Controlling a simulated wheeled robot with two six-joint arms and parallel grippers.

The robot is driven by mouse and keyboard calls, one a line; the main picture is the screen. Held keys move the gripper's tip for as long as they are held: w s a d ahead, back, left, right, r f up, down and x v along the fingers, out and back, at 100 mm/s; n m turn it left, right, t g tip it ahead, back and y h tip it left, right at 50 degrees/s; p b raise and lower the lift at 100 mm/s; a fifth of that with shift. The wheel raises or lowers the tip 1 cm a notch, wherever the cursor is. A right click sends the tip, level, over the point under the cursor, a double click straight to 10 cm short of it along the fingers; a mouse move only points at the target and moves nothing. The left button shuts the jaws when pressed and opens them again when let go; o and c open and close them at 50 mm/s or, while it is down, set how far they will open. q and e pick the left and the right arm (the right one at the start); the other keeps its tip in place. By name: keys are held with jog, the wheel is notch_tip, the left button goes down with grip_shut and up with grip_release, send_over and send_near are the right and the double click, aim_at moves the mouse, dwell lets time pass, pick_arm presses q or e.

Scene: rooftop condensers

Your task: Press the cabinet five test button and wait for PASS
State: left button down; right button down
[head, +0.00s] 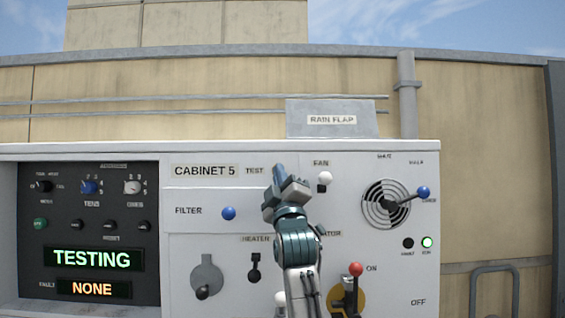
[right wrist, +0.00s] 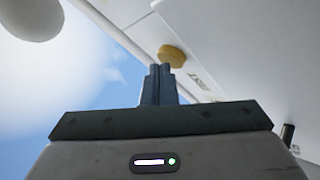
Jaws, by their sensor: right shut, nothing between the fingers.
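The white panel labelled CABINET 5 (head: 205,171) has a TEST label (head: 254,171) at its top. In the head view my right gripper (head: 279,172) is right beside that label and hides the button. In the right wrist view the button shows as a yellow round cap (right wrist: 172,54) near the label. The shut, empty fingertips (right wrist: 160,68) overlap its lower edge; I cannot tell whether they touch it. The green display (head: 92,259) reads TESTING. The amber fault display (head: 94,289) reads NONE. My left gripper is not in view.
Nearby are a white fan knob (head: 325,178), a blue filter knob (head: 228,213), a red-knobbed lever (head: 355,270) and a blue-tipped damper lever (head: 423,192). A green RUN lamp (head: 427,242) is lit. A grey rain flap (head: 331,119) stands above the cabinet top.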

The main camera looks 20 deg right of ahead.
jog(key=shift+s+a+f, duration=0.1)
jog(key=shift+s+a, duration=0.15)
jog(key=shift+s, duration=0.65)
jog(key=shift+b, duration=0.3)
jog(key=s, duration=0.2)
jog(key=s+a+b, duration=0.1)
jog(key=s, duration=0.1)
jog(key=shift+s+a, duration=0.2)
jog(key=shift+s, duration=0.2)
dwell(0.3)
